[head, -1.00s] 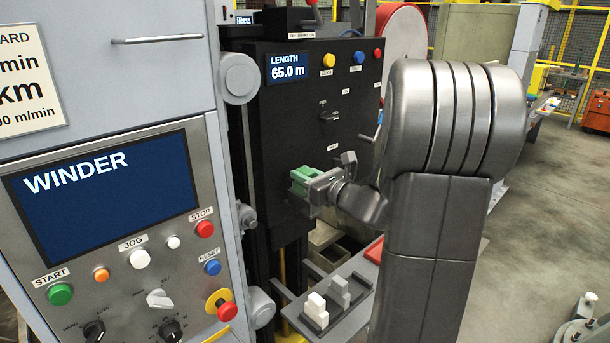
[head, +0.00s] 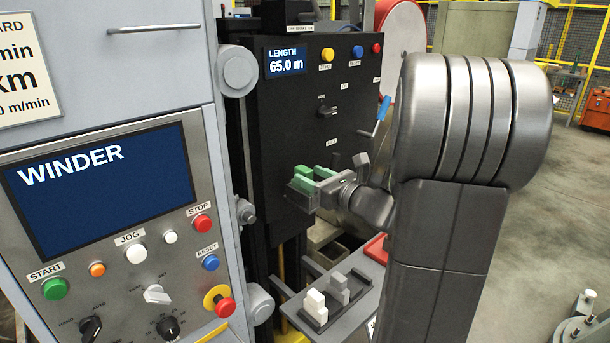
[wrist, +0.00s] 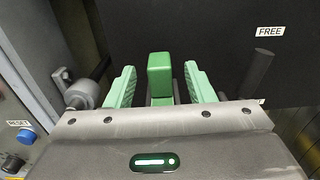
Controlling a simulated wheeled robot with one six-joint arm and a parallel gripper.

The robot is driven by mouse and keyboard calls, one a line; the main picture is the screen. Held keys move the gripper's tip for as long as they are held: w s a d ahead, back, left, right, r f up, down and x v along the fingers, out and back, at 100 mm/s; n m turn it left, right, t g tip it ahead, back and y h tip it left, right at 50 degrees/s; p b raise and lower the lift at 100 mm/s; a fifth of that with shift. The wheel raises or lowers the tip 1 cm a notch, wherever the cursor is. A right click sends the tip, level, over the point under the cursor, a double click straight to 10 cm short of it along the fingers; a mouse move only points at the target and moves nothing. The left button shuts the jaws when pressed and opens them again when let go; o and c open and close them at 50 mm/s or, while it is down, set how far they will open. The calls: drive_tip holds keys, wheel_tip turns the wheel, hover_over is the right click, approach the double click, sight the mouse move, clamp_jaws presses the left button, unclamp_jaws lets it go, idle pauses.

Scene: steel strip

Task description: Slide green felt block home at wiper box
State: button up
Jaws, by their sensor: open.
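The green felt block (wrist: 160,72) stands in the middle of the wrist view, between the two pale green finger pads of my gripper (wrist: 162,88). A gap shows on each side of it, so the jaws are open and do not grip it. In the head view my gripper (head: 315,184) is at the lower front of the black winder panel, with green pads and block close together. A dark grey boxy shape (head: 299,197) at the fingertips may be the wiper box; I cannot tell. The block's lower part is hidden by my gripper, so its seating cannot be seen.
The black panel (head: 290,120) rises behind my gripper. A blue-handled crank (head: 382,110) is close to my arm. A dark lever (wrist: 260,68) stands right of the fingers.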

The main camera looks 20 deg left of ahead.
drive_tip(key=b+v, duration=0.1)
drive_tip(key=v, duration=0.9)
drive_tip(key=shift+s+d, duration=0.15)
drive_tip(key=p+x, duration=0.2)
drive_tip(key=x, duration=1.1)
drive_tip(key=shift+a, duration=0.3)
drive_tip(key=shift+w+a+r, duration=0.15)
drive_tip(key=shift+w+r, duration=0.05)
drive_tip(key=shift+w, duration=0.05)
drive_tip(key=shift+r+p, duration=0.2)
drive_tip(key=shift+p, duration=0.1)
drive_tip(key=shift+s+f, duration=0.1)
